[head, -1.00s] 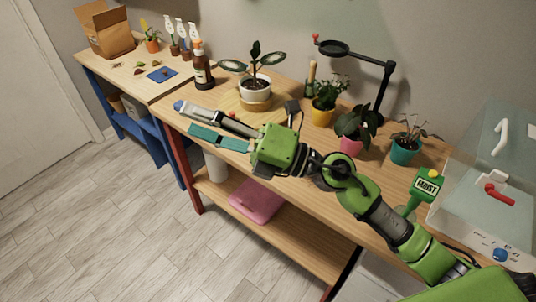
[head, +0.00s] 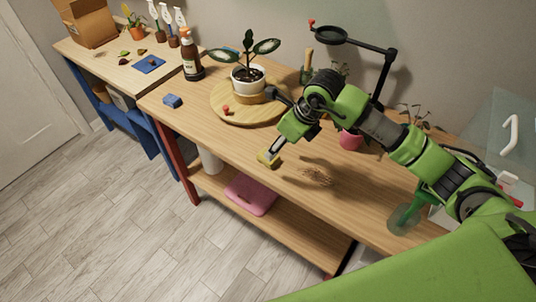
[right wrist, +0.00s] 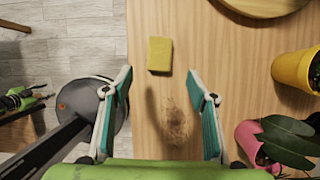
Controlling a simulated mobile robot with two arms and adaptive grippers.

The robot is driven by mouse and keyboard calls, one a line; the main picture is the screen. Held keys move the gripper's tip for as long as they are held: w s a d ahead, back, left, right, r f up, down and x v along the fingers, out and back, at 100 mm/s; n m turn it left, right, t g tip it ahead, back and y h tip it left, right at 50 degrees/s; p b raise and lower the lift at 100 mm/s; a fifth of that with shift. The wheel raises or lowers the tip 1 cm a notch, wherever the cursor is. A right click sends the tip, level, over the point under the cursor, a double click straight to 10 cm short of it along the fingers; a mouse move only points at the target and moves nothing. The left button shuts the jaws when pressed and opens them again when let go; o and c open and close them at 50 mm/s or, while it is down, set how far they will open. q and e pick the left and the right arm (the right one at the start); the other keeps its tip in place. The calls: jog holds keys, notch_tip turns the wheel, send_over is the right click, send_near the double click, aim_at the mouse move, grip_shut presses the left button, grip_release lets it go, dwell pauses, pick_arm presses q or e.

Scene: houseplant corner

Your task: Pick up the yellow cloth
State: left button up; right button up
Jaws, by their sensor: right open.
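The yellow cloth (head: 264,161) is a small flat rectangular piece lying on the wooden table near its front edge. In the right wrist view the cloth (right wrist: 160,54) lies centred, just beyond the fingertips. My right gripper (head: 275,150) is just above and beside it in the head view, with its fingers partly hidden. In the right wrist view my right gripper (right wrist: 162,82) is open with two teal-padded fingers wide apart and nothing between them. My left gripper cannot be made out.
Brown crumbs (head: 317,175) lie right of the cloth. A round board (head: 222,104) carries a white-potted plant (head: 247,80). A blue block (head: 172,100) lies left. A yellow pot (right wrist: 294,70) and pink pot (right wrist: 254,138) stand right in the wrist view.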

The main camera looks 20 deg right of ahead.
aim_at(275, 159)
jog(key=x, duration=0.2)
jog(key=shift+w+a+f, duration=0.1)
jog(key=shift+w+f, duration=0.3)
jog(key=shift+f, duration=0.1)
jog(key=shift+a+f+p, duration=0.15)
jog(key=shift+p, duration=0.3)
jog(key=p+x, duration=0.2)
jog(key=x, duration=0.2)
jog(key=shift+w+a, duration=0.1)
jog(key=shift+a, duration=0.1)
jog(key=shift+w+f, duration=0.15)
jog(key=shift+f, duration=0.2)
jog(key=c, duration=1)
